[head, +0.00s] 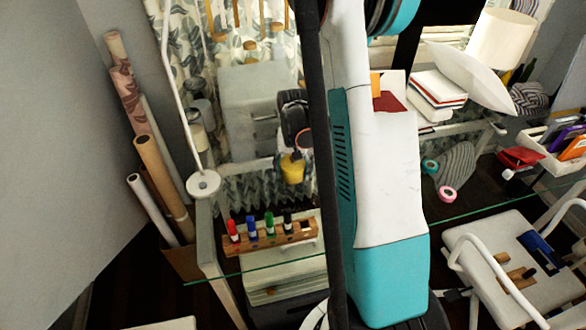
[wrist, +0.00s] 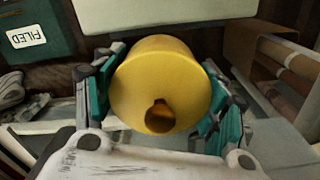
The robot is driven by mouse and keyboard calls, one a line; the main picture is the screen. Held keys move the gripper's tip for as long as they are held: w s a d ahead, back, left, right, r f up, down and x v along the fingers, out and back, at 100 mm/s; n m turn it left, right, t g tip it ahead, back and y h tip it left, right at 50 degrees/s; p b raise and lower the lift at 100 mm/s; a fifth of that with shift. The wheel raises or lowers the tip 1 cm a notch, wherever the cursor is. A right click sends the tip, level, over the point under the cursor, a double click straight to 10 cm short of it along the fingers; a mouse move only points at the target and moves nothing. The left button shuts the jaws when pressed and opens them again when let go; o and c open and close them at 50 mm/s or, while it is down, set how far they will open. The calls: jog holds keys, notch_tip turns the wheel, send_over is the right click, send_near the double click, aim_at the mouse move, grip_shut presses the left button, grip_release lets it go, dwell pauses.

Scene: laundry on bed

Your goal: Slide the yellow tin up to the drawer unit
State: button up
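The yellow tin (head: 292,169) stands on the glass table in the head view, just below and to the right of the pale grey drawer unit (head: 250,112). A gap shows between them. In the wrist view the tin (wrist: 160,80) fills the middle, with a brown knob-like part on its near face. My gripper (wrist: 160,95) has a teal-padded finger on each side of the tin, and both appear to touch it. In the head view my gripper (head: 297,140) is at the tin and partly hides it; my arm covers the area to its right.
A wooden rack (head: 272,237) with several markers stands near the table's front edge. A white lamp stand (head: 203,184) is at the left. Tape rolls (head: 447,193), a striped cloth (head: 456,165) and books (head: 437,93) lie right of my arm.

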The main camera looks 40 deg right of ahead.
jog(key=c, duration=0.4)
jog(key=shift+o, duration=0.2)
jog(key=shift+w, duration=0.15)
jog(key=shift+w+a, duration=0.2)
jog(key=shift+w, duration=0.25)
jog(key=o, duration=1.5)
jog(key=shift+w, duration=0.1)
